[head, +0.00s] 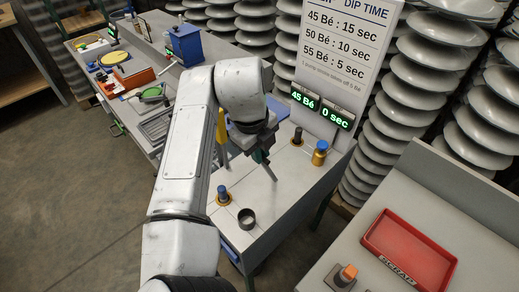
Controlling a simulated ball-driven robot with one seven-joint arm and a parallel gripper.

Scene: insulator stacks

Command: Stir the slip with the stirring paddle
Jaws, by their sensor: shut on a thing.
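My gripper (262,153) is over the light worktop in the middle of the head view, in front of the sign board. It is shut on a thin grey rod (271,173) that slants down below it; its shape fits the stirring paddle, but it is too small to be sure. Whether its lower end touches the worktop I cannot tell. A blue piece (277,108) shows partly behind my wrist; whether it belongs to the slip vessel I cannot tell. No slip surface is visible.
A yellow upright piece (221,130) is beside my arm. The display board (340,60) reads 45 Bé, 0 sec. A red scrap tray (408,250) is at right.

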